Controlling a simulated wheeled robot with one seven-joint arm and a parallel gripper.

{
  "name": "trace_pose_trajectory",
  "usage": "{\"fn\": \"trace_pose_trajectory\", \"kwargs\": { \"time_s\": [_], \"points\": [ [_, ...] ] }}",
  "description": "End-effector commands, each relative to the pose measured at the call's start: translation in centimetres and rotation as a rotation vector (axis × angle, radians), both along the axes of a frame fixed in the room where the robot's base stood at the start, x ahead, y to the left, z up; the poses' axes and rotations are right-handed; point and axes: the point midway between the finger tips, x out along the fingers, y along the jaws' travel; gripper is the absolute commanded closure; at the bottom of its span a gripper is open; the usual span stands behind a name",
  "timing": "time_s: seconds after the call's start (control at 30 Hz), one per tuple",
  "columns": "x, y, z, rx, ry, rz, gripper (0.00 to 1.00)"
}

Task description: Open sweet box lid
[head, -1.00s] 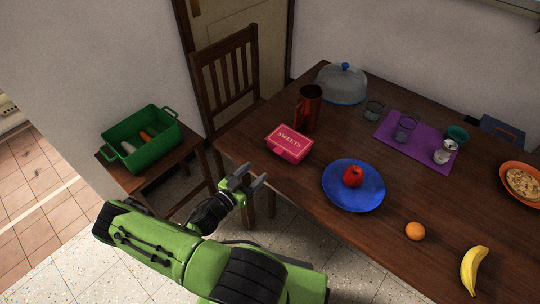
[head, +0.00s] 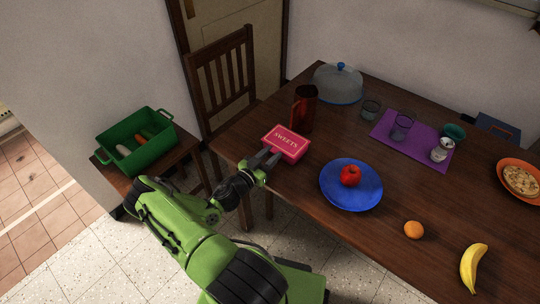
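The sweet box (head: 287,142) is a small pinkish-red box marked "SWEETS", near the left front edge of the wooden table. Its lid (head: 290,137) looks shut. My gripper (head: 266,160) is at the box's near side, with its two dark fingers pointing toward the box's front and apart from each other. The fingertips overlap the front of the box in this view; whether they touch it I cannot tell. Nothing shows between the fingers.
A dark red pitcher (head: 304,108) stands just behind the box. A blue plate (head: 336,197) with a red apple (head: 350,176) lies to the right. A wooden chair (head: 222,85) is at the table's left end. A green crate (head: 137,141) stands on a small table at left.

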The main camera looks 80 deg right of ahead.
Motion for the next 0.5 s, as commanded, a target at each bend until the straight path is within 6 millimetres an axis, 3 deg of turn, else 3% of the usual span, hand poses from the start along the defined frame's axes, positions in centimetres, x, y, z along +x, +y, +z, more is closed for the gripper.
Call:
{"fn": "trace_pose_trajectory", "kwargs": {
  "time_s": [0.03, 0.17, 0.5],
  "points": [
    [0.00, 0.01, 0.00, 0.000, 0.000, 0.000, 0.82],
    [0.01, 0.02, 0.00, 0.000, 0.000, 0.000, 1.00],
    [-0.01, 0.01, 0.38, 0.012, -0.006, -0.001, 1.00]
  ]
}}
